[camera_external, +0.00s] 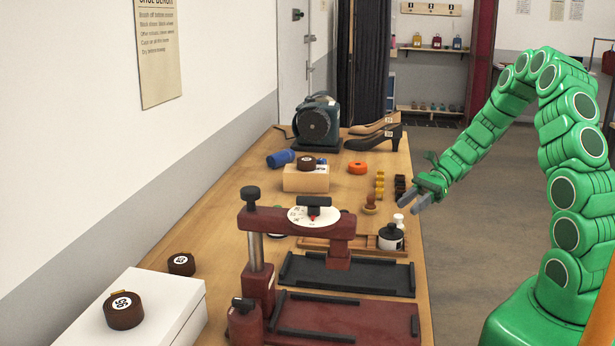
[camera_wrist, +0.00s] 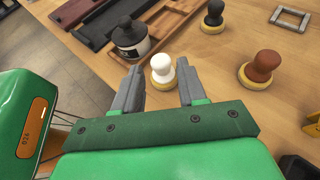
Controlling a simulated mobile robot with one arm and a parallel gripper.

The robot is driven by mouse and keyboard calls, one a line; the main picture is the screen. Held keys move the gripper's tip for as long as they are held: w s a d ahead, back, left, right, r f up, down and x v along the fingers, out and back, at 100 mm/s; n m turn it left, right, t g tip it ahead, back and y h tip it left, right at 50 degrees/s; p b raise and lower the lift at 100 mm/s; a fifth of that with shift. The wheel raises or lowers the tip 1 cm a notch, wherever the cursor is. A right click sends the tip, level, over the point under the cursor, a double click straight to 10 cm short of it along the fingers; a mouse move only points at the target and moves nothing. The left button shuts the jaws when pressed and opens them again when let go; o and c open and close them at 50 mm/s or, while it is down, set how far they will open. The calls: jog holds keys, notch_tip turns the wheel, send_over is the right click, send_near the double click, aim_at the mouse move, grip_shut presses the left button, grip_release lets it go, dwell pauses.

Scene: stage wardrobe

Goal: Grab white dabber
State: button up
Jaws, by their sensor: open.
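The white dabber (camera_wrist: 161,68), a white knob on a yellow round base, stands upright on the wooden table in the wrist view. It also shows as a small white shape in the external view (camera_external: 398,220), just past my gripper (camera_external: 408,204). In the wrist view, my gripper (camera_wrist: 158,82) is open and empty. Its two fingers point toward the dabber, one to either side of it in the picture. The dabber appears just beyond the fingertips. I cannot tell the exact gap or height.
A black-lidded jar (camera_wrist: 130,38) stands close by on the left, in front of a wooden tray (camera_wrist: 165,22). A brown dabber (camera_wrist: 262,66) is to the right and a black dabber (camera_wrist: 213,15) farther back. The dark red press (camera_external: 270,228) stands nearby on the table (camera_external: 215,216).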

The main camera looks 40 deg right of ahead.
aim_at(400, 215)
jog(key=shift+x, duration=3.75)
jog(key=shift+f, duration=0.2)
jog(key=shift+d, duration=0.1)
grip_shut()
